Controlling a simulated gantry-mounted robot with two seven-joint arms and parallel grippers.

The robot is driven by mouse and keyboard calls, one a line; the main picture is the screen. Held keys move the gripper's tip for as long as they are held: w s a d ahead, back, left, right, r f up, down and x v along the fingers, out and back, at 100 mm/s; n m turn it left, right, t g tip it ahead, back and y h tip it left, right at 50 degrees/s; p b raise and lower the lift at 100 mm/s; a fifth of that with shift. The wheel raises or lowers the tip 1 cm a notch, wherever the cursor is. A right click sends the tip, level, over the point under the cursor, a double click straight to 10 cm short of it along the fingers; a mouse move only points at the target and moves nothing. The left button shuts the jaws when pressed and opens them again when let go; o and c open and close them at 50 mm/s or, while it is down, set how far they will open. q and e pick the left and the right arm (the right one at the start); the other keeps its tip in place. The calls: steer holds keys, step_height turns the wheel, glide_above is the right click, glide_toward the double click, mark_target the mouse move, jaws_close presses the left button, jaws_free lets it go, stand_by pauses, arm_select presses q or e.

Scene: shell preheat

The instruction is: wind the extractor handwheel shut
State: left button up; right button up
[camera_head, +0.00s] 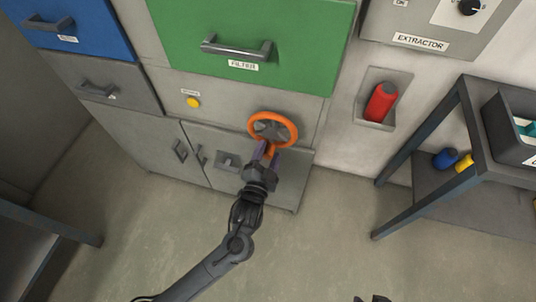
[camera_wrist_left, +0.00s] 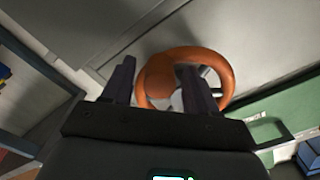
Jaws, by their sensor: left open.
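The orange extractor handwheel (camera_head: 294,124) stands out from the grey cabinet front, below the green filter drawer. In the left wrist view the handwheel (camera_wrist_left: 225,68) shows its rim and a rounded orange knob between and just beyond the fingers. My left gripper (camera_head: 267,151) is at the lower edge of the wheel. In the left wrist view my left gripper (camera_wrist_left: 158,82) is open, one finger on each side of the orange knob. I cannot tell whether either finger touches it. Only a small dark part at the bottom edge of the head view may be my right gripper.
The green filter drawer (camera_head: 290,20) has a bar handle above the wheel. A yellow button (camera_head: 193,102) is to the left. A red cylinder (camera_head: 381,103) sits in a wall recess to the right, under the extractor panel (camera_head: 440,28). A dark table (camera_head: 455,150) stands at right.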

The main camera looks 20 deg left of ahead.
arm_select(q)
jaws_close()
stand_by(0.5)
